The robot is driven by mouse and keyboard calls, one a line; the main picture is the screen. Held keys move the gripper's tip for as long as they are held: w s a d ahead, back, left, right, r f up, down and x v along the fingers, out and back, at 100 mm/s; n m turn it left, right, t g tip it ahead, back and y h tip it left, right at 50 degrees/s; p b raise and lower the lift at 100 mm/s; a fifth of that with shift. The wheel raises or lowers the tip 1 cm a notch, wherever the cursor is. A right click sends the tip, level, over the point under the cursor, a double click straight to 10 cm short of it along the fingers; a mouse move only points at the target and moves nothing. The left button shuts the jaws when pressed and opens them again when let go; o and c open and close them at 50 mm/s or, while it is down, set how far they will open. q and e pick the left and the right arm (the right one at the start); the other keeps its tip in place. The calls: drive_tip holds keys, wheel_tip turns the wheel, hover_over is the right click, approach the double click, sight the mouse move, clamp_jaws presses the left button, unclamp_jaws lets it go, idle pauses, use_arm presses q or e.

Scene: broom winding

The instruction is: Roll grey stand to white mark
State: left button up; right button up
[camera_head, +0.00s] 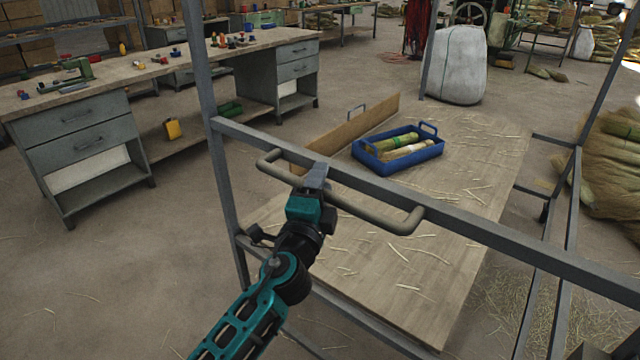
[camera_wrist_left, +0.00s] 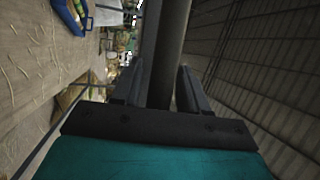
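The grey stand (camera_head: 470,228) is a metal frame with uprights and a top rail. It stands right in front of me, around a wooden board (camera_head: 380,250) strewn with straw. A beige bar handle (camera_head: 385,214) is fixed on its near side. My left gripper (camera_head: 317,180) is at the middle of this handle. In the left wrist view the bar (camera_wrist_left: 168,55) runs between the two fingers (camera_wrist_left: 160,90), which look closed against it. My right gripper is not in view. I cannot make out a white mark on the floor.
A blue tray (camera_head: 402,162) with bundles lies on the board beside an upright wooden panel (camera_head: 345,135). A workbench (camera_head: 185,72) with drawers stands at left. A white sack (camera_head: 457,75) is at the back, straw heaps (camera_head: 610,165) at right. Bare floor (camera_head: 120,270) lies at lower left.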

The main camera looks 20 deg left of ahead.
use_arm(q)
clamp_jaws()
idle(0.5)
